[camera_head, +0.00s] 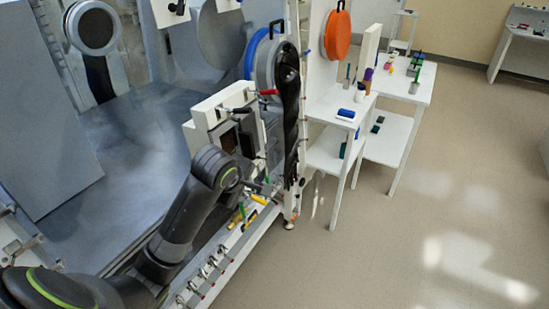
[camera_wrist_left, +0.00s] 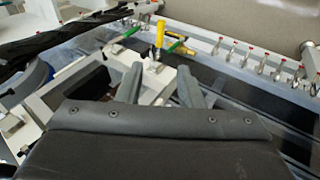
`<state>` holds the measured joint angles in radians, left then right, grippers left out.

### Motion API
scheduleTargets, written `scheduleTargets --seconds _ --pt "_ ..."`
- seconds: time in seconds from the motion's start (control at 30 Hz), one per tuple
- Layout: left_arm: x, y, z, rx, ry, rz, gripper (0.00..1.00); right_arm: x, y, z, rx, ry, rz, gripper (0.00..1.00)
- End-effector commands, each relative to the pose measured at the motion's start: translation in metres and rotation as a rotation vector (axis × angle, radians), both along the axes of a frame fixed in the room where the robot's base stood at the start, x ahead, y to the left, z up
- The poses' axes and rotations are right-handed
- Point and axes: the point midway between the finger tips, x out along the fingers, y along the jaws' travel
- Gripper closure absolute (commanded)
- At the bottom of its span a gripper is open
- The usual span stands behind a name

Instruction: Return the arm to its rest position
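My left arm reaches in from the bottom left of the head view, along the front of the glovebox row. My left gripper (camera_head: 262,186) is beside the white framed box, above the front rail. In the left wrist view its two grey fingers (camera_wrist_left: 159,88) stand apart, with nothing held between them. Beyond the fingertips a yellow-handled part (camera_wrist_left: 159,35) stands upright, apart from them. My right gripper does not show in either view.
The white framed box (camera_head: 205,108) is close to my left arm. A black glove (camera_head: 288,110) hangs beside it. Clamps with red tips (camera_wrist_left: 250,52) line the rail. A white side table (camera_head: 405,88) holds small items. The floor (camera_head: 400,230) at right is clear.

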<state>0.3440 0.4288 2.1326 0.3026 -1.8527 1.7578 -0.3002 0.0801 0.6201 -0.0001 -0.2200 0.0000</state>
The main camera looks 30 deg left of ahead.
Motion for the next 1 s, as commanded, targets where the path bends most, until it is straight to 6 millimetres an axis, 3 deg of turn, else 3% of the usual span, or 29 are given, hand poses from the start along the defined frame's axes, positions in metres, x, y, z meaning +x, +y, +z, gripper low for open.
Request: scheduleTargets --seconds 0.2,0.27,0.37,0.53,0.67,0.8,0.87,1.0 --pt "0.001 0.001 -0.007 0.003 0.008 -0.007 0.67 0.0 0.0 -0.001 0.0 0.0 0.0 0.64" --pt "0.004 0.003 -0.021 0.011 0.022 -0.023 0.67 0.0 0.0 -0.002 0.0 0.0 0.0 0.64" --pt "0.01 0.01 -0.064 0.04 0.061 -0.077 0.67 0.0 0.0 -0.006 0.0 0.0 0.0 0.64" --pt "0.006 0.028 -0.178 0.128 0.15 -0.23 0.67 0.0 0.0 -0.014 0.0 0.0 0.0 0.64" --pt "-0.022 0.039 -0.273 0.208 0.224 -0.37 0.67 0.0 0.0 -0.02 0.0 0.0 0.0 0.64" --pt "-0.073 0.046 -0.367 0.291 0.304 -0.532 0.67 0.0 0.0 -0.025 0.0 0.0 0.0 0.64" --pt "-0.1 0.047 -0.404 0.323 0.336 -0.605 0.67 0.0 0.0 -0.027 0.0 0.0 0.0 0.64" --pt "-0.176 0.043 -0.481 0.389 0.41 -0.784 0.67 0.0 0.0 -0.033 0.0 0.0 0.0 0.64"
